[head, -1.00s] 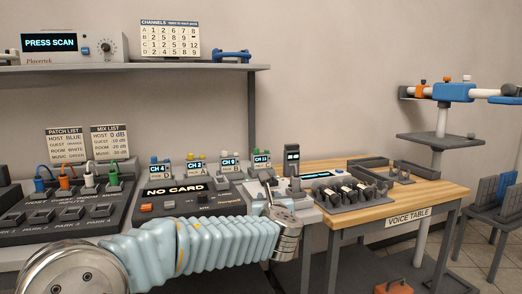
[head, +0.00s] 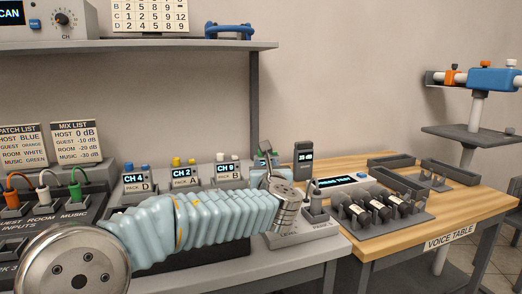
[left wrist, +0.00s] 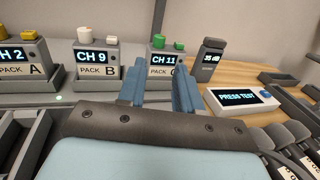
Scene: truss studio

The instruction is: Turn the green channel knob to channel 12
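Pack C (left wrist: 163,62) is a grey box whose screen reads CH 11 in the left wrist view. It has two green knobs on top, a taller left one (left wrist: 158,41) and a smaller right one (left wrist: 179,45); I cannot tell which sets the channel. My right gripper is in neither view.
Pack B (left wrist: 98,60) reads CH 9 and stands left of pack C. Pack A (left wrist: 22,57) reads CH 2. A dark meter (left wrist: 207,60) and a white PRESS TEST box (left wrist: 240,100) stand to the right. A channel card (head: 150,15) is on the shelf (head: 140,50).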

